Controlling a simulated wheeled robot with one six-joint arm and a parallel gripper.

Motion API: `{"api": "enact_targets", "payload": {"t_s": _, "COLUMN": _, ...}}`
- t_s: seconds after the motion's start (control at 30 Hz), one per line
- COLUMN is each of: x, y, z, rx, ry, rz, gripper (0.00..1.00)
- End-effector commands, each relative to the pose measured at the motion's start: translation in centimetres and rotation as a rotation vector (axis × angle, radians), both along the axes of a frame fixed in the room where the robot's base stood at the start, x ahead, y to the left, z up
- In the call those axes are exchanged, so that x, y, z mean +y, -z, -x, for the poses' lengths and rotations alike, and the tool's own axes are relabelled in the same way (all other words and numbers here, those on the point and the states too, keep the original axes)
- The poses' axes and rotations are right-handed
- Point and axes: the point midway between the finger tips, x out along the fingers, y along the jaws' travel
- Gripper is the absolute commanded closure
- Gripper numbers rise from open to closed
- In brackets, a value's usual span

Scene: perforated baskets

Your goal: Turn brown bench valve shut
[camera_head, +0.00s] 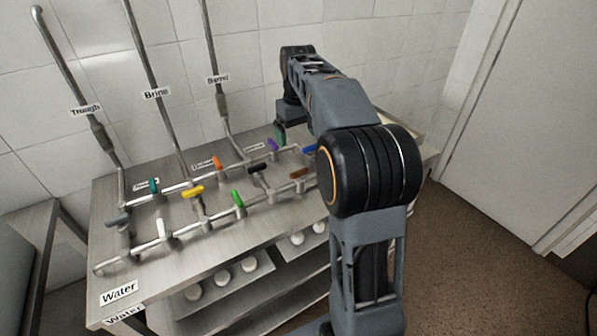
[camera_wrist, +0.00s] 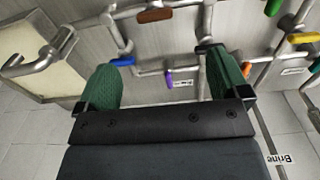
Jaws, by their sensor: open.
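The brown valve handle (camera_head: 299,173) is on the front pipe at the right part of the bench, just left of my arm's big black joint. It also shows at the top of the wrist view (camera_wrist: 155,15), lying about along its pipe. My gripper (camera_wrist: 165,58) is open and empty, its green fingers spread wide. The brown handle lies beyond the fingertips, apart from them. In the head view, part of a green finger (camera_head: 280,133) shows near the wall, behind the pipes; the rest of my gripper is hidden.
A purple handle (camera_wrist: 168,77) shows between my fingers, and a blue handle (camera_wrist: 123,61) by the left fingertip. An orange handle (camera_wrist: 245,69) is right of the right finger. A black handle (camera_head: 258,168) sits left of the brown one. Vertical pipes (camera_head: 215,80) rise along the wall.

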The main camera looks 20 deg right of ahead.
Motion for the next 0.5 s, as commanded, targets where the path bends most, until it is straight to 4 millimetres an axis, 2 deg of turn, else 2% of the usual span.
{"api": "enact_targets", "payload": {"t_s": 0.1, "x": -0.9, "y": 0.5, "z": -1.0, "rx": 0.016, "ry": -0.004, "rz": -0.003, "gripper": 0.06}}
{"api": "enact_targets", "payload": {"t_s": 0.27, "x": -1.1, "y": 2.1, "z": -1.3, "rx": 0.024, "ry": -0.008, "rz": -0.004, "gripper": 0.06}}
{"api": "enact_targets", "payload": {"t_s": 0.5, "x": -1.1, "y": 6.7, "z": -1.2, "rx": 0.025, "ry": -0.007, "rz": -0.005, "gripper": 0.06}}
